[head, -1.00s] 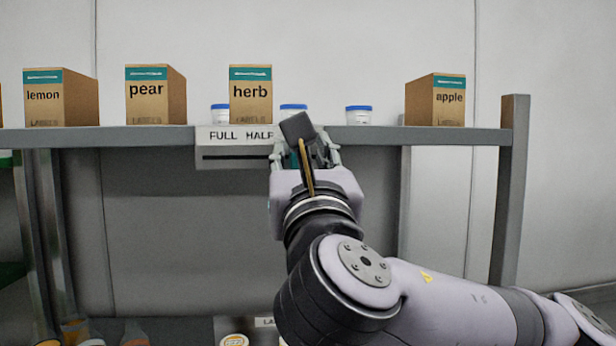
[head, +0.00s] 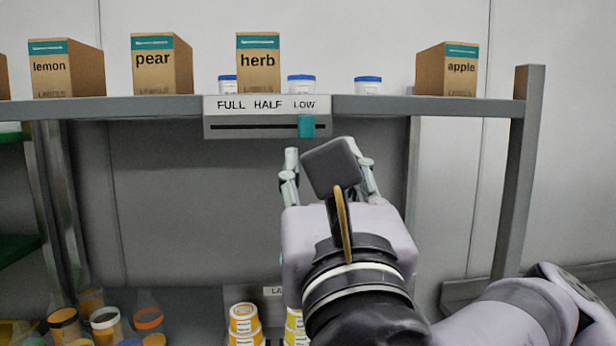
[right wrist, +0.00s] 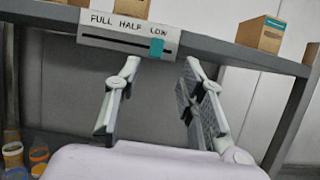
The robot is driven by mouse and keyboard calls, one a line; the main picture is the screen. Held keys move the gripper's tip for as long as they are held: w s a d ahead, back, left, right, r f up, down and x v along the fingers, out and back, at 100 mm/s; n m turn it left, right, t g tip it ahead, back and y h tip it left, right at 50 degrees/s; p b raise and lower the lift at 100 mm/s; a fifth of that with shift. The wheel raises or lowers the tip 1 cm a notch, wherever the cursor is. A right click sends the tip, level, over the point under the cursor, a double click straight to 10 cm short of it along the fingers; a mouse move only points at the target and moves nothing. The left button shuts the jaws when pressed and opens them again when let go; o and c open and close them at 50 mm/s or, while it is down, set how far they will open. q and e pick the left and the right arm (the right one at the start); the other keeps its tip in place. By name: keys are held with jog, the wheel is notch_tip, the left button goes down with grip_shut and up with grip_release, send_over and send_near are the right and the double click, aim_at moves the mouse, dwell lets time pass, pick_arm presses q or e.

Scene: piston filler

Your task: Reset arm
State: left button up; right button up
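My right arm reaches in from the lower right in the head view. Its gripper (head: 330,165) is just below and in front of the slider panel, apart from it. In the right wrist view the two fingers of this gripper (right wrist: 157,95) stand wide apart with nothing between them. The slider panel (head: 225,128) is marked FULL, HALF and LOW. Its teal slider knob (head: 306,126) is under LOW, and the knob also shows in the right wrist view (right wrist: 156,48). My left gripper is not in view.
The panel hangs on the front of a grey shelf (head: 150,108). Boxes labelled lemon (head: 66,72), pear (head: 160,68), herb (head: 258,68) and apple (head: 447,72) stand on it, with white blue-lidded jars (head: 368,86). Several coloured jars (head: 106,325) sit lower down.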

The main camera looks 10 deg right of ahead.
jog(key=w+d+f+m+g+y, duration=0.1)
jog(key=w+f+m+g, duration=0.3)
jog(key=f, duration=0.6)
jog(key=w+f+m+g+y, duration=0.1)
jog(key=w+f+m+g, duration=0.2)
jog(key=f+m, duration=0.55)
jog(key=s+d+f+m+g, duration=0.15)
jog(key=f+m, duration=0.25)
jog(key=f, duration=0.7)
jog(key=s+d+f+m+g, duration=0.1)
jog(key=d+f+m+g, duration=0.2)
jog(key=f, duration=0.7)
jog(key=s+d+f+m+g+h, duration=0.1)
jog(key=s+d+f+m+g, duration=0.5)
jog(key=s+f, duration=0.55)
jog(key=s+d+f+m+g+h, duration=0.15)
jog(key=s+d+f+m, duration=0.25)
jog(key=s+f+m, duration=0.75)
notch_tip(320, 180, down, 26)
jog(key=w+n+g, duration=0.1)
jog(key=n, duration=0.2)
jog(key=s+d+f+g, duration=0.1)
jog(key=s+d+f, duration=0.1)
jog(key=s+f, duration=1.5)
jog(key=shift+d+n, duration=0.3)
jog(key=shift+s+y, duration=0.15)
jog(key=shift+y, duration=0.1)
